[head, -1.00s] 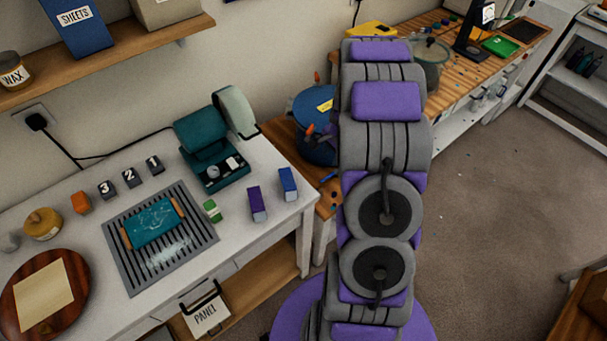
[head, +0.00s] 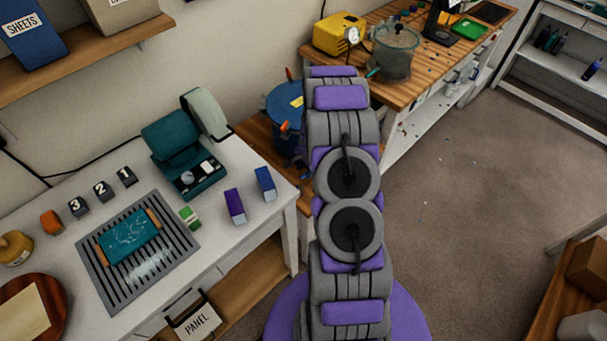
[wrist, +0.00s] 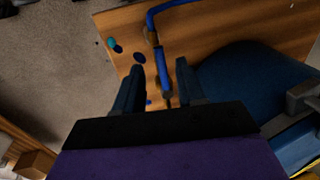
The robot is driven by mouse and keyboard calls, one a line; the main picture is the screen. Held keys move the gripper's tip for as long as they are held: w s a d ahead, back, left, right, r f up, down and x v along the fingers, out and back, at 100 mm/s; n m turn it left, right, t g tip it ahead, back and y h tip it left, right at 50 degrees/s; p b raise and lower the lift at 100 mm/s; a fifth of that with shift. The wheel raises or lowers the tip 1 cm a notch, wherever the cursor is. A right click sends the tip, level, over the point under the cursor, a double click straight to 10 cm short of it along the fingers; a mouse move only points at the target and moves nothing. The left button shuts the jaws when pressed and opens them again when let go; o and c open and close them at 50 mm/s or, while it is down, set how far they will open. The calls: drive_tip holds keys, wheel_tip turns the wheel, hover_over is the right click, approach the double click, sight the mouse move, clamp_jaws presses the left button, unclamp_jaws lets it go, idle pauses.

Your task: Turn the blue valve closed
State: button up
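In the wrist view a blue bar (wrist: 162,72), which looks like the blue valve's lever, lies between the two dark fingers of my gripper (wrist: 160,66). The fingers are apart, with a gap on each side of the bar. A bent blue pipe (wrist: 165,9) and a brownish fitting are just beyond it. A large blue pot (wrist: 255,80) is close to the right finger. In the head view the blue pot (head: 283,103) is partly hidden behind my arm, and the valve and gripper cannot be made out.
A wooden bench (head: 420,85) holds a yellow machine (head: 338,35) and a clear-lidded pot (head: 395,50). The white table (head: 245,180) at left holds a teal box (head: 185,160), several small blocks and a grate (head: 165,265). The floor at right is largely clear.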

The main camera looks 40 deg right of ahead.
sight(304, 176)
drive_tip(key=shift+w+d+f, duration=0.15)
drive_tip(key=shift+d+f, duration=0.1)
drive_tip(key=shift+f, duration=0.35)
drive_tip(key=shift+w+d+f, duration=0.1)
drive_tip(key=shift+d+f, duration=0.1)
drive_tip(key=shift+f, duration=0.6)
drive_tip(key=shift+w+a, duration=0.1)
drive_tip(key=shift+a, duration=0.65)
drive_tip(key=shift+d+f, duration=0.15)
drive_tip(key=shift+d, duration=0.4)
drive_tip(key=c, duration=0.5)
drive_tip(key=shift+c, duration=0.9)
drive_tip(key=shift+a, duration=0.15)
clamp_jaws()
drive_tip(key=shift+a, duration=0.1)
